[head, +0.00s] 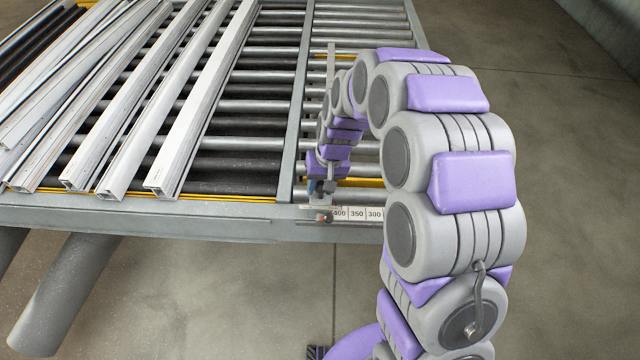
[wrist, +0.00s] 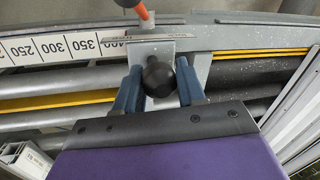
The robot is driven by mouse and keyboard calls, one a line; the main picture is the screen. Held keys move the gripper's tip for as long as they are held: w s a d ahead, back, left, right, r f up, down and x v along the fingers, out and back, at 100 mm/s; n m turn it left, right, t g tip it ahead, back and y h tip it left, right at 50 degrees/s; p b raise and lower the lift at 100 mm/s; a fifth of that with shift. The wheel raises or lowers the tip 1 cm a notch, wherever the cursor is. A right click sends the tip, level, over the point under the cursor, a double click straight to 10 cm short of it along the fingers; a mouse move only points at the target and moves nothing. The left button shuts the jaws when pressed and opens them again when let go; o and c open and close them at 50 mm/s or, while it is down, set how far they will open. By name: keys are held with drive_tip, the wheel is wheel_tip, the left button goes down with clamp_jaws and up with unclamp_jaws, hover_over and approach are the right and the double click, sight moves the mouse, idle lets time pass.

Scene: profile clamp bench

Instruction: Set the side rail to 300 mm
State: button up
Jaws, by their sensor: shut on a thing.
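The side rail (head: 331,62) shows in the head view as a thin grey upright strip beyond my arm. Its carriage plate (wrist: 150,48) sits over the scale (wrist: 66,45) in the wrist view, with its edge at about the 400 mark, partly covering it. A black ball knob (wrist: 159,77) stands on the carriage. My gripper (wrist: 158,92) is shut on the knob, one blue finger on each side. My arm hides part of the rail and scale.
Several pale metal profiles (head: 205,100) lie across the rollers at the left of the bench. A grey frame beam (head: 299,100) runs beside the side rail. The scale (head: 357,214) runs along the bench's front edge. Open floor lies to the right.

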clamp_jaws()
drive_tip(key=d+b, duration=0.1)
drive_tip(key=d, duration=0.9)
drive_tip(key=shift+s+d, duration=0.15)
drive_tip(key=shift+d, duration=0.15)
drive_tip(key=shift+o, duration=1.7)
unclamp_jaws()
drive_tip(key=shift+a+r, duration=0.1)
drive_tip(key=shift+a, duration=0.05)
drive_tip(key=o, duration=0.3)
drive_tip(key=shift+a, duration=0.4)
drive_tip(key=shift+d, duration=0.25)
drive_tip(key=d+r, duration=0.3)
drive_tip(key=r, duration=1.4)
drive_tip(key=shift+w, duration=0.3)
drive_tip(key=shift+d+f, duration=0.1)
